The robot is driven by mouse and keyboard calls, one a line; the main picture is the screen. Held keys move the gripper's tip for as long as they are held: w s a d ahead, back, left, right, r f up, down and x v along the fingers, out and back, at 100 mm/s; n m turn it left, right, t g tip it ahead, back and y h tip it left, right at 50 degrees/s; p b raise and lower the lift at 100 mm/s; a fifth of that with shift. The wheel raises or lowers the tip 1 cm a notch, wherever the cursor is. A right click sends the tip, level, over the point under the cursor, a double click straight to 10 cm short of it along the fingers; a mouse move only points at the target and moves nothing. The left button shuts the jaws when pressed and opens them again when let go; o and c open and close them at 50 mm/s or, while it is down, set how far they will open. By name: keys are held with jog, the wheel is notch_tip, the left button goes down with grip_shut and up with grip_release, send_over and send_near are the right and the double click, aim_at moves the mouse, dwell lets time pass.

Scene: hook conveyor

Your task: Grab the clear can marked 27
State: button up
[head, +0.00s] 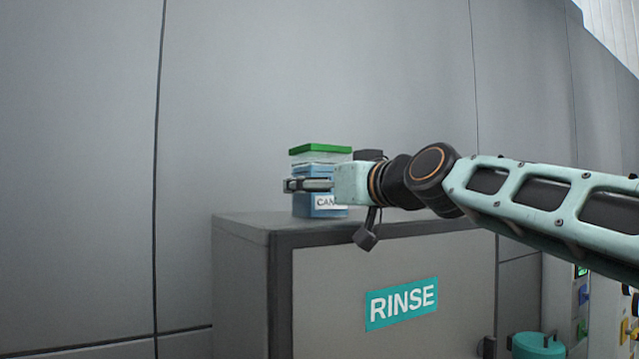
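A clear, box-shaped can (320,162) with a green lid and blue contents stands upright on top of the grey RINSE cabinet (240,224). Its white label reads "CAN"; the rest is hidden by my gripper, so no number is legible. My gripper (305,185) reaches in from the right, level with the can's middle. Its dark fingers cross the front of the can and end near its left side. The far finger is not clearly visible, so I cannot tell whether the fingers touch or hold the can.
A teal RINSE sign (401,304) is on the cabinet front. A teal cylinder (538,345) stands at the lower right, near a panel with colored knobs (583,310). A grey panelled wall (80,150) rises behind. The cabinet top left of the can is clear.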

jog(key=shift+w+a, duration=0.15)
jog(key=shift+w, duration=0.05)
jog(key=shift+c, duration=0.6)
jog(key=c, duration=1.8)
jog(key=shift+r, duration=0.1)
